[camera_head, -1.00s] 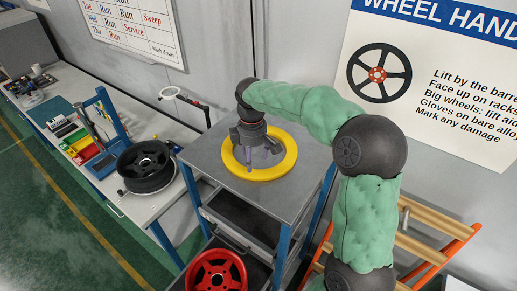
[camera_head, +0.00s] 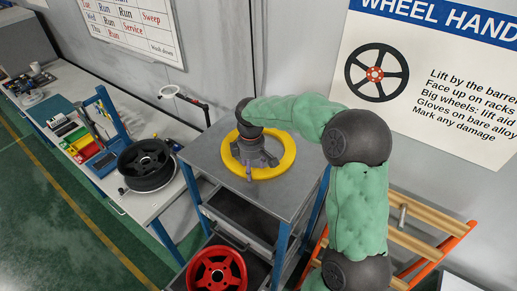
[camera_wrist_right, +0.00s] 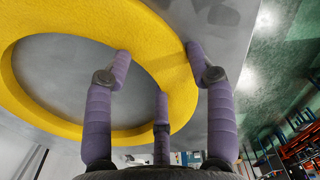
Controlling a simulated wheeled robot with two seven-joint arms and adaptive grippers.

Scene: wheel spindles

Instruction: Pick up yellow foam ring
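The yellow foam ring (camera_head: 287,152) lies flat on the grey top of a blue-legged rack (camera_head: 215,155). My right gripper (camera_head: 250,168) is over the near left part of the ring in the head view and hides some of it. In the right wrist view the ring (camera_wrist_right: 30,105) fills the upper left. There the purple fingers of my right gripper (camera_wrist_right: 160,70) are spread apart, with a stretch of the ring's band between the left and right fingertips. I cannot tell whether any finger touches it. My left gripper is not in view.
A red wheel (camera_head: 216,270) sits on the rack's lower shelf. A black wheel (camera_head: 146,165) lies on the bench at left, near colored bins (camera_head: 75,142). An orange and wooden rack (camera_head: 420,240) stands at right. The wall is close behind the rack.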

